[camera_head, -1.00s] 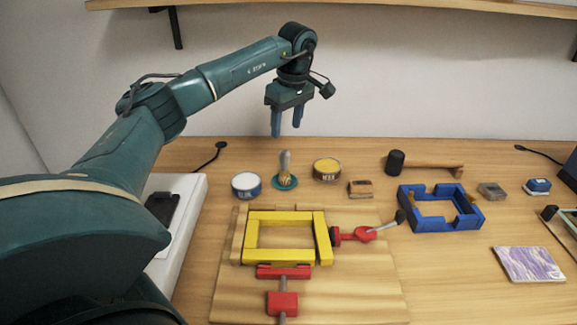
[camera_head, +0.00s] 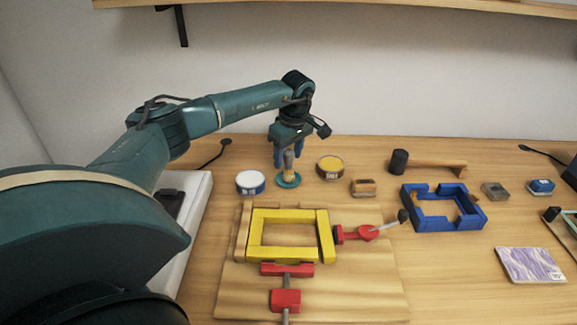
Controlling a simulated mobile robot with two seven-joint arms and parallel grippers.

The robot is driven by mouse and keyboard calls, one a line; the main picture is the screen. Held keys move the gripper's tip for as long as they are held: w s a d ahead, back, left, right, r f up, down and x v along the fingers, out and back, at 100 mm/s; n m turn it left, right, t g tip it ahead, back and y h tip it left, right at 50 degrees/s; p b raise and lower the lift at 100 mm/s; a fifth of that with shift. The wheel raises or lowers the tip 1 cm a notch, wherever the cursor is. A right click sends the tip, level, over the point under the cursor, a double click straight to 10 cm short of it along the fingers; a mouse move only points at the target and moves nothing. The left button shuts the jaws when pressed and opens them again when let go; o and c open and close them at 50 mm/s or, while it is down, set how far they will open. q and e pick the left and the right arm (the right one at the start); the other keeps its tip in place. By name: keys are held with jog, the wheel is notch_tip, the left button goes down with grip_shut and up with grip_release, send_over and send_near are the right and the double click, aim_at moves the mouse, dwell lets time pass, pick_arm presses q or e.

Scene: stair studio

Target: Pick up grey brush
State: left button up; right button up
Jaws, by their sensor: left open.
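The grey brush (camera_head: 288,165) stands upright on a teal round base (camera_head: 289,181) towards the back of the table, between two tins. Its grey handle top points up. My left gripper (camera_head: 289,163) points down over it, with its blue fingers open on either side of the handle. I cannot tell whether the fingers touch the handle. My right gripper is not in view.
A yellow frame (camera_head: 290,254) with red clamps (camera_head: 286,299) lies in front on a wooden board (camera_head: 365,290). A mallet (camera_head: 428,162) and blue frame (camera_head: 443,217) lie right.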

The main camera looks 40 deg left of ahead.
pick_arm(q)
jog(key=shift+c, duration=0.4)
jog(key=c, duration=1)
jog(key=shift+o, duration=0.2)
jog(key=shift+r, duration=0.1)
notch_tip(320, 180, up, 10)
jog(key=shift+b, duration=0.4)
